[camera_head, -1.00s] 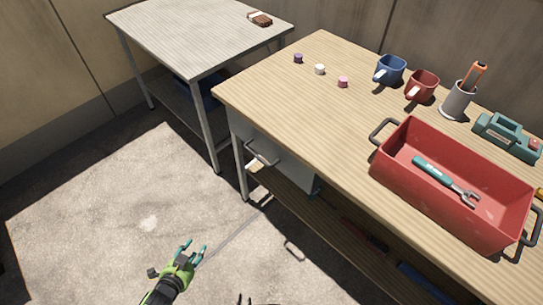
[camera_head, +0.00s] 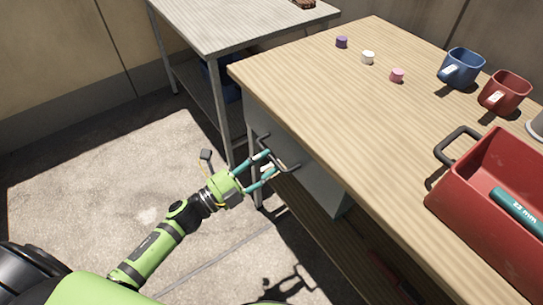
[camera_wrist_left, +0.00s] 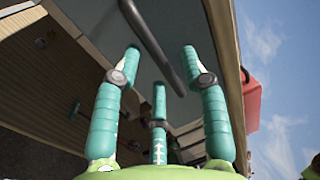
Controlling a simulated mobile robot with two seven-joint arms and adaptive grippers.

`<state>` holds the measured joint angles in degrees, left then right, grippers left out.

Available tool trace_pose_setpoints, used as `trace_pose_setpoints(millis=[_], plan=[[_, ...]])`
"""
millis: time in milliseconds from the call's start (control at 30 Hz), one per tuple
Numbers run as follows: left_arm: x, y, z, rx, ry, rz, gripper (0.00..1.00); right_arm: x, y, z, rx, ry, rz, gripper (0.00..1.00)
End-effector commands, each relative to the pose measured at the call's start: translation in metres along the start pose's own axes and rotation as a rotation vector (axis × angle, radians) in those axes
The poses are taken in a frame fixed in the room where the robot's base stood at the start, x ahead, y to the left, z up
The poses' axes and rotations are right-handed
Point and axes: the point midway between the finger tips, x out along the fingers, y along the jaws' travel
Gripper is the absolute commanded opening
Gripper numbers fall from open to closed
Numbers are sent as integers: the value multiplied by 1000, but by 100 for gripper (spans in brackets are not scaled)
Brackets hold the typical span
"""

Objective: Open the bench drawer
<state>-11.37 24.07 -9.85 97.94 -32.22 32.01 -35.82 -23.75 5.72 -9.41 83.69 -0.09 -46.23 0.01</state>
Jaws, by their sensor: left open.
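The bench drawer (camera_head: 316,176) is a grey front under the near left end of the wooden bench top, and it appears closed. Its dark bar handle (camera_head: 283,158) sticks out from the front. My left gripper (camera_head: 267,168) is open, with its teal fingers at the handle. In the left wrist view the handle (camera_wrist_left: 153,42) runs between the spread fingers (camera_wrist_left: 160,75), in front of the grey drawer front (camera_wrist_left: 105,30). I cannot tell whether any finger touches it. My right gripper is not in view.
On the wooden bench (camera_head: 345,110) stand several small caps, a blue mug (camera_head: 461,68), a red mug (camera_head: 506,92) and a red tool tray (camera_head: 470,215). A lower shelf (camera_head: 320,230) lies under the drawer. A grey table (camera_head: 240,25) stands behind. The floor at left is clear.

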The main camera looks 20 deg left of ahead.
Motion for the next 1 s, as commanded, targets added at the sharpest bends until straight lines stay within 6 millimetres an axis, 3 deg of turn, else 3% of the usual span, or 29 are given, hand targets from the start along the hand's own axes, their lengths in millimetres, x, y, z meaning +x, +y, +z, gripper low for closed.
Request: trace_pose_setpoints(millis=[200, 500, 600, 633, 1000], plan=[[22, 0, 0, -3, 0, 0, 43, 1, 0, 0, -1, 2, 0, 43], [24, 1, 0, -3, -1, 2, 43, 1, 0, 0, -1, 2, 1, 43], [24, 1, 0, -3, -1, 2, 3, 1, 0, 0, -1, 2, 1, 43], [24, 1, 0, -3, -1, 2, 0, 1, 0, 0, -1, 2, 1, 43], [24, 1, 0, -3, -1, 1, 0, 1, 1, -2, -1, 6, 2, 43]])
